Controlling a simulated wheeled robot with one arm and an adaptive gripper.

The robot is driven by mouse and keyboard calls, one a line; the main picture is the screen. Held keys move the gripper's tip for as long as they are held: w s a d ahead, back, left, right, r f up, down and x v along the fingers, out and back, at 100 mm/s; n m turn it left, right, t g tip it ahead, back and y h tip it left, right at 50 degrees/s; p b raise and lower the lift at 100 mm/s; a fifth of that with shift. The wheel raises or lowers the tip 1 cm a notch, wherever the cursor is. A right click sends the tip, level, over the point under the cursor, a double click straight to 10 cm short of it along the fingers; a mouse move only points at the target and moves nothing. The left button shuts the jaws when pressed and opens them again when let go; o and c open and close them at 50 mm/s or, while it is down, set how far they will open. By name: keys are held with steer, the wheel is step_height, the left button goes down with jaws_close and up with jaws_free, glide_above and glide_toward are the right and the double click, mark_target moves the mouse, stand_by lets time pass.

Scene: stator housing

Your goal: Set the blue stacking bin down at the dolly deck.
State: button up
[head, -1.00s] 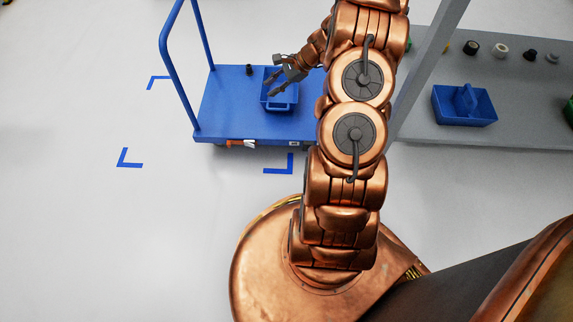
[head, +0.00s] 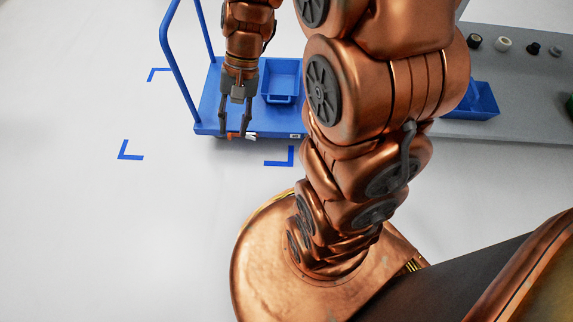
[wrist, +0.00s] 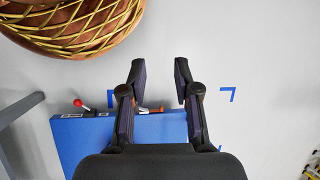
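The blue stacking bin (head: 282,97) sits upright and empty on the blue dolly deck (head: 207,108), toward its right part. My gripper (head: 235,136) is open and empty, its two fingers pointing toward the deck's front edge, left of the bin and apart from it. In the wrist view the fingers (wrist: 159,67) stand wide apart with only floor between their tips. A stretch of the deck (wrist: 85,135) shows below them there; the bin is not visible in that view.
The dolly's blue push handle (head: 178,65) rises at the deck's left. A grey bench (head: 540,105) at right bears a second blue container (head: 480,103), partly hidden by my arm, and several small parts. Blue corner marks (head: 128,151) lie on the floor. Open floor spreads left.

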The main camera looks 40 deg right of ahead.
steer(key=s+r+n+h, duration=0.1)
steer(key=s+n+h, duration=0.1)
steer(key=s, duration=0.6)
steer(key=s+r+n+g+h, duration=0.1)
steer(key=s+n, duration=0.3)
steer(key=s, duration=0.5)
steer(key=shift+d+r+n+h, duration=0.45)
steer(key=shift+r+h, duration=0.3)
steer(key=shift+h, duration=0.15)
steer(key=shift+r, duration=0.15)
step_height(320, 180, up, 39)
steer(key=w+t+p, duration=0.1)
steer(key=p, duration=3.6)
steer(key=shift+d, duration=0.1)
steer(key=shift+d+m, duration=0.15)
steer(key=shift+m, duration=0.1)
